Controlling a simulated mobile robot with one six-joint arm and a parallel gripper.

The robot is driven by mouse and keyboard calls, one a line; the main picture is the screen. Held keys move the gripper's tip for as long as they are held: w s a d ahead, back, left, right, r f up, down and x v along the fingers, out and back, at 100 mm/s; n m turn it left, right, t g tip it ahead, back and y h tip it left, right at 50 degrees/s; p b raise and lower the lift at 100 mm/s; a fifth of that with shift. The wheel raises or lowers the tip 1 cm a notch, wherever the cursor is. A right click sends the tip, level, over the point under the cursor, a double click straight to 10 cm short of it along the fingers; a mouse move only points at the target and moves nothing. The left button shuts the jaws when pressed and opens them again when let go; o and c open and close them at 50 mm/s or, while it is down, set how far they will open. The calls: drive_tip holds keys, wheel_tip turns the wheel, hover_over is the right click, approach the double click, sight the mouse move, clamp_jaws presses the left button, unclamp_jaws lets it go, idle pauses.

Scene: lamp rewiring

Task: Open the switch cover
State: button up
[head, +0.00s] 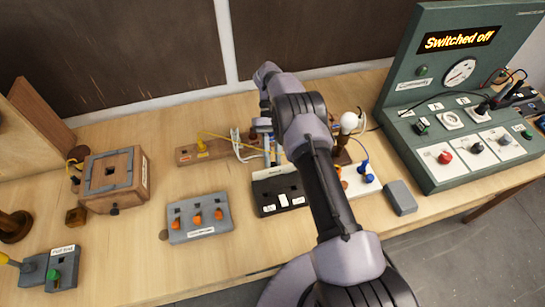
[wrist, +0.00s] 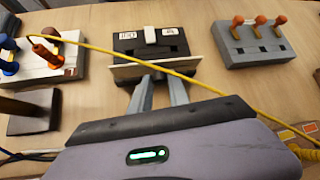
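The switch box (head: 270,190) is a low black box in the middle of the table, with white labels on its front part. A pale strip, which looks like its cover (head: 275,172), lies along its back edge. In the wrist view the box (wrist: 133,52) shows a white tab (wrist: 150,36) and two labels, and the pale cover plate (wrist: 125,72) stands across its near side. My gripper (wrist: 160,84) is behind the box, its two grey fingers apart with nothing visible between them. The fingertips reach the plate's lower edge; contact is unclear.
A yellow wire (wrist: 200,75) crosses in front of my fingers in the wrist view. A grey box with orange levers (head: 185,222) stands left of the switch box. A white block with a blue plug (head: 360,180) and a lamp bulb (head: 349,121) are to the right.

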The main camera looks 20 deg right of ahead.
drive_tip(key=o, duration=0.3)
drive_tip(key=shift+r, duration=0.15)
drive_tip(key=s+r+p, duration=0.1)
drive_tip(key=s+r, duration=0.1)
drive_tip(key=s, duration=0.6)
drive_tip(key=s+r+p, duration=0.1)
drive_tip(key=s+r, duration=0.1)
drive_tip(key=s, duration=0.6)
drive_tip(key=shift+r+p, duration=0.35)
